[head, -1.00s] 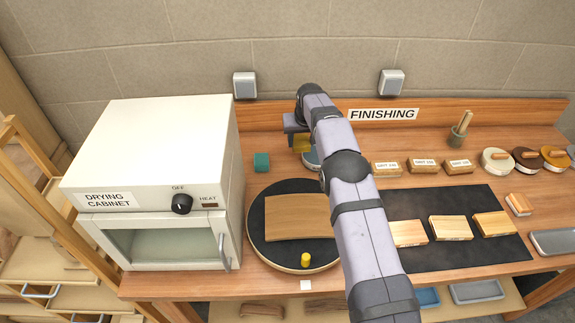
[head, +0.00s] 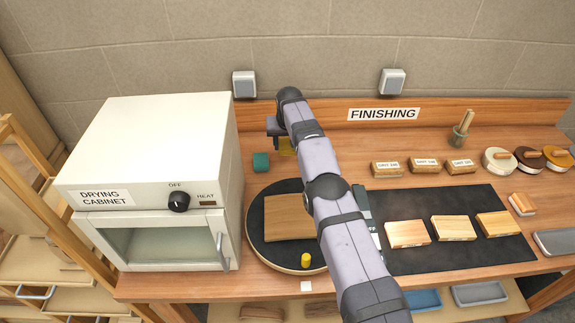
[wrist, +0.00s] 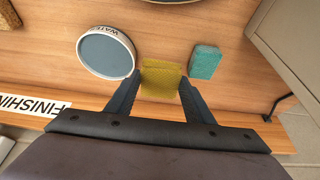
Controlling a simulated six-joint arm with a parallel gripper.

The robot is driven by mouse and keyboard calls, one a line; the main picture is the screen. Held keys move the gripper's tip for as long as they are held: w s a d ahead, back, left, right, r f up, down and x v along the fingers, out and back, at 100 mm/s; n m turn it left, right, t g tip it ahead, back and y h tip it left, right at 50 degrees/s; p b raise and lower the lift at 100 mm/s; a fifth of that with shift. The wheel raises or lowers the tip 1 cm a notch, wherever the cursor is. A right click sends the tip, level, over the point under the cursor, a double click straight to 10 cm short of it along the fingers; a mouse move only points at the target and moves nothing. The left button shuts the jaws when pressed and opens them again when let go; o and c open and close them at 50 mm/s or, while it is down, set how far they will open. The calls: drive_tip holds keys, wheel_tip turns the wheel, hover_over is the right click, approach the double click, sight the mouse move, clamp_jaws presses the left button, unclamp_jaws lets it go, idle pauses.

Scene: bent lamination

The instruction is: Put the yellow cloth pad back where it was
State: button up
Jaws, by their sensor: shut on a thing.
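The yellow cloth pad (wrist: 160,78) is between the fingers of my gripper (wrist: 157,92) in the wrist view, and the gripper is shut on it. In the head view, the pad (head: 287,148) shows as a small yellow patch partly hidden by my arm, near the back of the bench. In the wrist view the pad is between the round dish marked WATER (wrist: 105,52) and the teal block (wrist: 206,62). I cannot tell whether the pad touches the bench top.
The teal block also stands beside the drying cabinet (head: 160,140) in the head view. Sanding blocks (head: 424,167) lie to the right.

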sight(288, 155)
wheel_tip(288, 155, down, 3)
drive_tip(key=b, duration=0.2)
drive_tip(key=shift+f+b, duration=0.15)
drive_tip(key=shift+b, duration=0.15)
drive_tip(key=shift+f, duration=0.15)
drive_tip(key=shift+f+b, duration=0.35)
drive_tip(key=shift+f, duration=0.5)
drive_tip(key=shift+f+p, duration=0.55)
drive_tip(key=shift+f, duration=0.7)
drive_tip(key=shift+f, duration=0.2)
drive_tip(key=o, duration=0.9)
drive_tip(key=shift+r, duration=0.1)
